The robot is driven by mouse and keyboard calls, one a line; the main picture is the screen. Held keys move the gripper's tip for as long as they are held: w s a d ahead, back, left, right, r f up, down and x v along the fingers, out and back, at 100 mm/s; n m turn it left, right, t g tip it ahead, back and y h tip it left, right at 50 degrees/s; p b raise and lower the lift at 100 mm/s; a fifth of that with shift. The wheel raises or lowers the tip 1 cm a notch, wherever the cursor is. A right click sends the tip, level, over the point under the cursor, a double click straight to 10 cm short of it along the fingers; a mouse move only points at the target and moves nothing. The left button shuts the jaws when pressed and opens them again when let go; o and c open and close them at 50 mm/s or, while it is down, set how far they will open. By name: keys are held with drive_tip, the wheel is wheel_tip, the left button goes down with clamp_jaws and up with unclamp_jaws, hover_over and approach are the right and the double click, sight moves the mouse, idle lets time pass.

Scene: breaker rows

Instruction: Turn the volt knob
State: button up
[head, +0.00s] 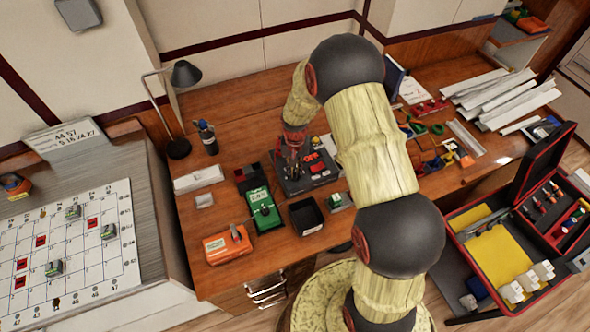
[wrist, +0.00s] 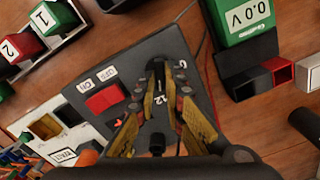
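The volt knob (wrist: 157,74) is a dark knob on a black box (wrist: 143,55) marked 6 and 12, seen in the wrist view. The box (head: 290,186) also shows on the wooden desk in the head view, where my gripper (head: 293,150) is above it and hides the knob. In the wrist view my gripper (wrist: 165,88) points down at the box, with its yellow and black fingers apart on either side of the knob. I cannot tell whether a finger touches it. A green meter (wrist: 242,14) reads 0.0 V.
A red switch (wrist: 104,99) with ON and OFF labels is on the same box. The green meter (head: 262,206), an orange box (head: 226,246) and a black tray (head: 306,217) stand nearby. A lamp (head: 184,75) and a bottle (head: 208,138) are at the desk's back left.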

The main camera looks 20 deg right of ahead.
sight(295, 172)
drive_tip(key=o, duration=0.4)
wheel_tip(295, 172, up, 12)
idle(0.7)
idle(0.4)
